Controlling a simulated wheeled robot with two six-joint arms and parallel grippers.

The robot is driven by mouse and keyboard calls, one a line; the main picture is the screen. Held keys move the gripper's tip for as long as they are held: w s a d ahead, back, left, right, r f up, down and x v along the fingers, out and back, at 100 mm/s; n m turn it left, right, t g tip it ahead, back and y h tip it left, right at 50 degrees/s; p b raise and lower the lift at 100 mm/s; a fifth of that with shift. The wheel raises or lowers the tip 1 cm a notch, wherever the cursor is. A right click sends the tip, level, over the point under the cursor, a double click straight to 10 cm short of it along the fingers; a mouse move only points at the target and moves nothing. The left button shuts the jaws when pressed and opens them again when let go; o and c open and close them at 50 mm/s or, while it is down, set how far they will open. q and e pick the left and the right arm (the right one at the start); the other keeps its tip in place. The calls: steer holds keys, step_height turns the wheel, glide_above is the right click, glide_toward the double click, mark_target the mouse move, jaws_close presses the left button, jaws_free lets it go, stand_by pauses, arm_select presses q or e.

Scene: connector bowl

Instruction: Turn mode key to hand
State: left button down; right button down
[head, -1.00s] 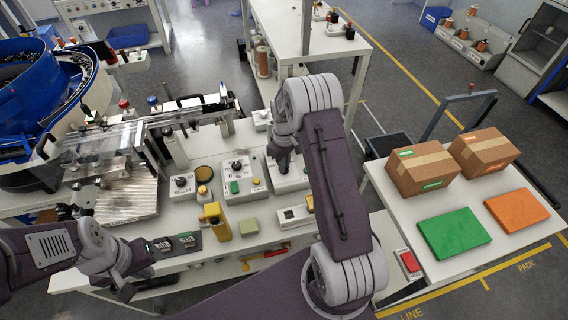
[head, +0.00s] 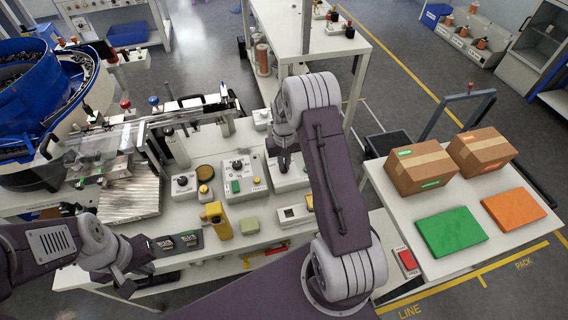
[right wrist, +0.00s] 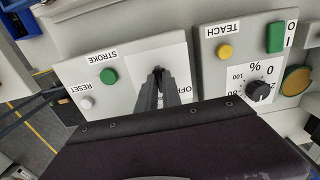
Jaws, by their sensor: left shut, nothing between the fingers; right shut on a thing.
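The mode key sits on a white plate on a grey control box (head: 291,182). In the right wrist view the box (right wrist: 118,98) shows a partly covered label ending in "OFF". My right gripper (right wrist: 160,78) is shut on the dark mode key (right wrist: 158,70), and the fingers hide most of it. I cannot read which way the key points. In the head view my right gripper (head: 283,166) comes down onto the box from above. My left gripper (head: 124,285) is shut and empty near the front left edge of the bench.
The same box carries a green STROKE button (right wrist: 109,76) and a white RESET button (right wrist: 86,103). Beside it a second box has a yellow TEACH button (right wrist: 225,52) and a black percent dial (right wrist: 258,90). A yellow object (head: 216,220) stands in front.

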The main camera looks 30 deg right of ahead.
steer(key=shift+w, duration=0.1)
stand_by(0.3)
steer(key=c, duration=1.5)
jaws_free()
steer(key=shift+r, duration=0.15)
step_height(320, 180, up, 9)
steer(key=shift+f+b, duration=0.1)
steer(key=shift+b, duration=0.3)
